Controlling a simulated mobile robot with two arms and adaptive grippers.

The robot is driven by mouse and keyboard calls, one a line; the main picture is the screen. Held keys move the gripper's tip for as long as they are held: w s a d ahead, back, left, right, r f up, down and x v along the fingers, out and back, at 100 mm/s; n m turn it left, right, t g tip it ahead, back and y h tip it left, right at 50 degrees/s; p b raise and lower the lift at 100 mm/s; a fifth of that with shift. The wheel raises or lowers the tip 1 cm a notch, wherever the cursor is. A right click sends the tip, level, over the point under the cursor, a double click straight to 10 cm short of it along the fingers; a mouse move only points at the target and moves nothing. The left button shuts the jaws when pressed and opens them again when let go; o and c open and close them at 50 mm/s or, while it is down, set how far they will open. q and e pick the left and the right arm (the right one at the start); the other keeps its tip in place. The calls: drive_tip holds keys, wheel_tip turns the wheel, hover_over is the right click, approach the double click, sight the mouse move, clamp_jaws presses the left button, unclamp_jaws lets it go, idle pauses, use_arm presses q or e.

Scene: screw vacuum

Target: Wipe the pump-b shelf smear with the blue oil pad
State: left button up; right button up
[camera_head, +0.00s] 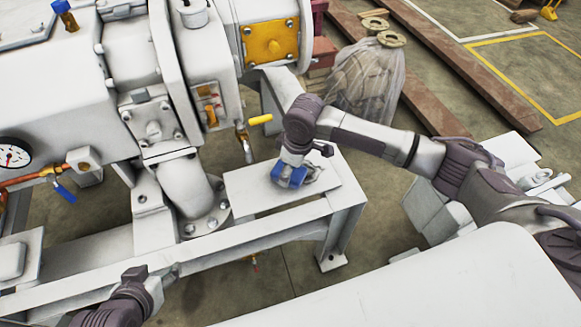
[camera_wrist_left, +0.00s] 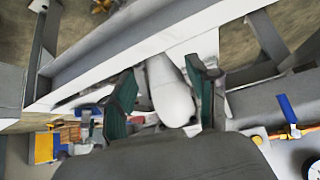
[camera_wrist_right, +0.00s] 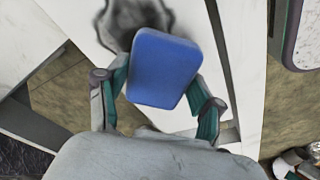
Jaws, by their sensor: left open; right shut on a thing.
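The blue oil pad (camera_head: 290,175) is held in my right gripper (camera_head: 293,160), low over the white pump shelf (camera_head: 247,190). In the right wrist view the pad (camera_wrist_right: 163,68) sits between the two fingers. The dark grey smear (camera_wrist_right: 128,18) shows on the shelf just beyond the pad, and the pad hides its near part. I cannot tell whether the pad touches the shelf. My left gripper (camera_head: 152,284) is open at the lower left, by the frame's front rail. In the left wrist view its fingers stand apart with a white rounded part behind them.
The white pump with its flanged elbow pipe (camera_head: 188,187) stands left of the shelf. A yellow-handled valve (camera_head: 259,120) rises near the shelf's back edge. A wrapped bundle (camera_head: 365,80) and rusty beams (camera_head: 470,75) lie on the floor behind. White boxes (camera_head: 428,208) stand at the right.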

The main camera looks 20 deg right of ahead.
use_arm(q)
drive_tip(key=shift+w+d+r, duration=0.1)
drive_tip(key=shift+w+r, duration=0.1)
drive_tip(key=shift+w, duration=0.1)
use_arm(e)
drive_tip(key=shift+f, duration=0.5)
